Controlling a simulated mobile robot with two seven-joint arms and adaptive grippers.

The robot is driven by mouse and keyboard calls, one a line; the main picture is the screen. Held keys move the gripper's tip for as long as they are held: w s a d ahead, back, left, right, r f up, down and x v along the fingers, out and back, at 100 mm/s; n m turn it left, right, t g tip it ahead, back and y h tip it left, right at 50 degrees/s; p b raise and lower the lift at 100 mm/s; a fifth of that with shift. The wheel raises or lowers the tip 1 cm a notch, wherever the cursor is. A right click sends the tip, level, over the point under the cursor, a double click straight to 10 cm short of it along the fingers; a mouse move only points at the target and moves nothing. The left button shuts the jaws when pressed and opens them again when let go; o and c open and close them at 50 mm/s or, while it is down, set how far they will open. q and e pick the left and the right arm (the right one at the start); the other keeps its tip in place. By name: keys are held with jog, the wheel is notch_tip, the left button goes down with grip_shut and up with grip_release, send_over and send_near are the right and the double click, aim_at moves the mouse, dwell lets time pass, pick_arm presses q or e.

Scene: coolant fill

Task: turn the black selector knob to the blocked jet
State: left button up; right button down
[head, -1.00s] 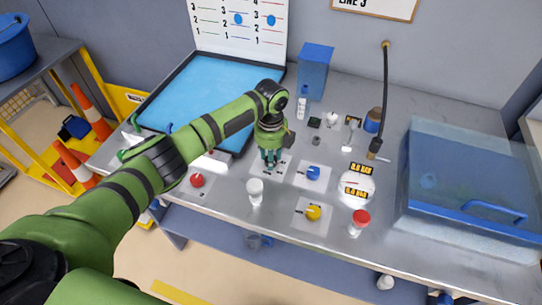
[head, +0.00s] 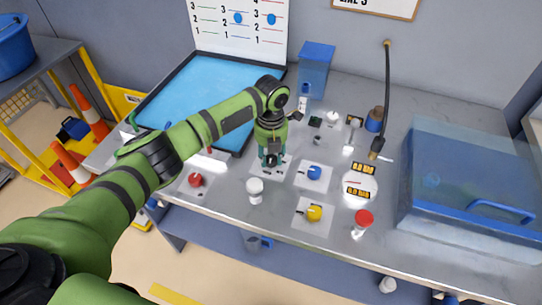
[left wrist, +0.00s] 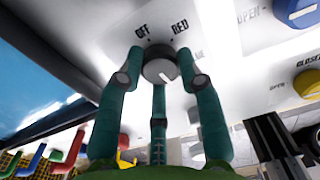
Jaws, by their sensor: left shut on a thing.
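The black selector knob (head: 271,160) is on a white plate on the bench, partly hidden by my left gripper (head: 267,157). In the left wrist view the knob (left wrist: 160,66) looks dark grey, with a white mark pointing to the lower right. The plate around it reads OFF and RED, with another label partly hidden behind a finger. The green fingers of my left gripper (left wrist: 160,80) are closed around the knob. My right gripper is not in view. Which jet is blocked cannot be told.
A red knob (head: 195,180), a blue knob (head: 314,172) and a yellow knob (head: 314,213) surround the selector. A white-capped bottle (head: 255,190) stands just in front. The blue tray (head: 157,92) lies behind my arm; a clear blue box (head: 470,185) is at right.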

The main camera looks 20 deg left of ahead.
aim_at(271, 158)
pick_arm(q)
jog(key=shift+w+m, duration=0.1)
jog(key=shift+m, duration=0.7)
jog(key=shift+r, duration=0.1)
jog(key=o, duration=1.1)
jog(key=shift+o, duration=0.2)
notch_tip(271, 158, up, 12)
